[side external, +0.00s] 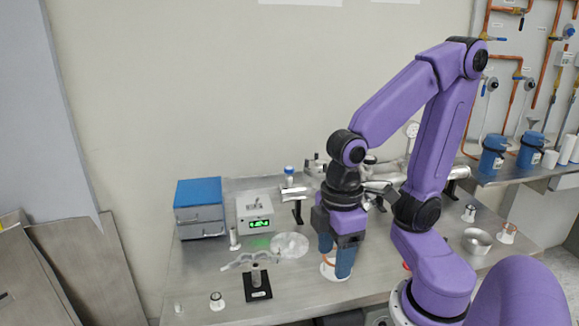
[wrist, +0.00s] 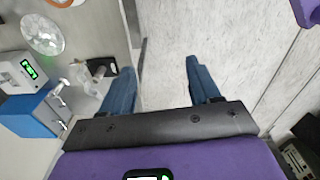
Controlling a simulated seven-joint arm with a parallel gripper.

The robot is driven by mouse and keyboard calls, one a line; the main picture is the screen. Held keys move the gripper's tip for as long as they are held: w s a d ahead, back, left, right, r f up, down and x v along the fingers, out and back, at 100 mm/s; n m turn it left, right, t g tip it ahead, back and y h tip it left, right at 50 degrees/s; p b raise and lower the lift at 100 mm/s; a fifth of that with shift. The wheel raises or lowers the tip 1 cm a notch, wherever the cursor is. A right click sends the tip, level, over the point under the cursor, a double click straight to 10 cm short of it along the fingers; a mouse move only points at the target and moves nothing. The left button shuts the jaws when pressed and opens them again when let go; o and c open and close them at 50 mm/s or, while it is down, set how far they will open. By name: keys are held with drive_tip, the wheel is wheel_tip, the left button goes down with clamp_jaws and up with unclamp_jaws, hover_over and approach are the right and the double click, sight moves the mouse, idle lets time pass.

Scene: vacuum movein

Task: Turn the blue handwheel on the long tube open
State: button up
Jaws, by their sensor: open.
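A small blue cap or wheel (side external: 289,170), which looks like the handwheel, stands above the left end of the metal long tube (side external: 459,173) in the side view. The tube runs along the back of the bench, and my arm hides its middle. My gripper (side external: 336,262) points down over the front part of the bench, in front of the tube and to the right of the blue wheel. Its two blue fingers are apart with nothing held. In the wrist view, the gripper (wrist: 158,68) is open over a pale, empty surface. Neither wheel nor tube shows there.
A white box with a green display (side external: 254,212) and a blue-topped case (side external: 200,207) stand at left. A clear disc (side external: 290,246), a black block with a post (side external: 258,284) and an orange-rimmed white piece (side external: 330,271) lie on the steel bench (side external: 205,265).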

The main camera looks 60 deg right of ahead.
drive_tip(key=w+r+m, duration=0.3)
drive_tip(key=w+m, duration=0.3)
drive_tip(key=w, duration=0.1)
drive_tip(key=w+r+m, duration=0.2)
drive_tip(key=w+m, duration=0.4)
drive_tip(key=w, duration=0.2)
drive_tip(key=w+d+r+m, duration=0.3)
drive_tip(key=w+d+m, duration=0.3)
drive_tip(key=w+m, duration=0.45)
wheel_tip(320, 180, up, 4)
drive_tip(key=m, duration=2.2)
hover_over(289, 168)
drive_tip(key=f, duration=1.7)
drive_tip(key=shift+d, duration=0.2)
